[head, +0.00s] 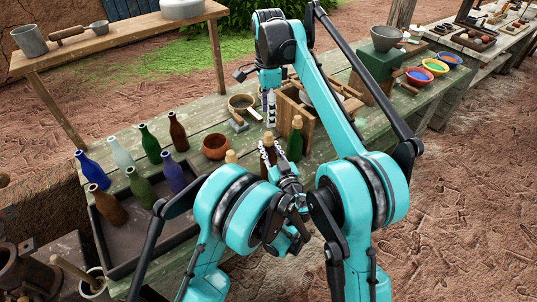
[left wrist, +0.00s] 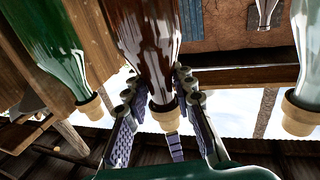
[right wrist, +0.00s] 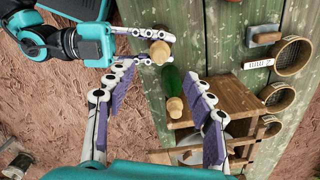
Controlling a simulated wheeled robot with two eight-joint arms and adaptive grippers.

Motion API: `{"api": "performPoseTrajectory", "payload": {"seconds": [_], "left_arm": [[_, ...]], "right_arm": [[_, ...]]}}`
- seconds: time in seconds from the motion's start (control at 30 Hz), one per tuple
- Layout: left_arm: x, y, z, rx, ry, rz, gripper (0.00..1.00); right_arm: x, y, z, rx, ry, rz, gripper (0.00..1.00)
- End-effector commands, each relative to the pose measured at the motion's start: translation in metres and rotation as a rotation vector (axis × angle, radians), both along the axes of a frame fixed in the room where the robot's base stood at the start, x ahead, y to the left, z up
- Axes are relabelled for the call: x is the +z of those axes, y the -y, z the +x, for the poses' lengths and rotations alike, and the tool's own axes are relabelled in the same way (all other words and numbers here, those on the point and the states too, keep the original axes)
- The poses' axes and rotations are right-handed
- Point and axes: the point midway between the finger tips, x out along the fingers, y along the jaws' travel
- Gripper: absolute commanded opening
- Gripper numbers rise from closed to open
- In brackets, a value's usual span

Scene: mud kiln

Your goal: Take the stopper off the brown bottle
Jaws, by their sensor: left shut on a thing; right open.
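The brown bottle (head: 266,154) stands upright on the table with a pale cork stopper (head: 267,138) in its mouth. My left gripper (head: 277,168) is shut on this bottle near its neck. In the left wrist view the bottle (left wrist: 147,40) appears upside down between the left fingers (left wrist: 155,88), with the stopper (left wrist: 163,116) showing. In the right wrist view the stopper (right wrist: 160,52) shows between the left fingertips. My right gripper (right wrist: 160,75) is open and empty, its fingers pointing down above the table; in the head view it is beyond the bottle (head: 268,105).
A corked green bottle (head: 295,140) stands close right of the brown one, and another cork (head: 231,157) shows left. A wooden crate (head: 310,128) stands behind. A reddish bowl (head: 215,146) and a tray (head: 108,236) with several bottles are left.

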Motion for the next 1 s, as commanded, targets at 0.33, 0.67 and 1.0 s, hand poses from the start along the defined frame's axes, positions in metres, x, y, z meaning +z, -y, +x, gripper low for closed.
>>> {"api": "performPoseTrajectory", "payload": {"seconds": [0.33,0.67,1.0], "left_arm": [[-0.001,0.0,0.0,0.0,-0.002,-0.002,0.0],[-0.001,0.0,0.0,0.0,-0.002,-0.002,0.0],[-0.001,0.0,0.0,0.0,-0.001,-0.003,0.0]], "right_arm": [[0.033,0.0,0.0,-0.216,0.0,0.0,0.54],[-0.023,0.0,0.0,-0.216,0.0,0.0,0.54],[-0.074,0.0,0.0,-0.215,0.0,0.0,0.54]]}}
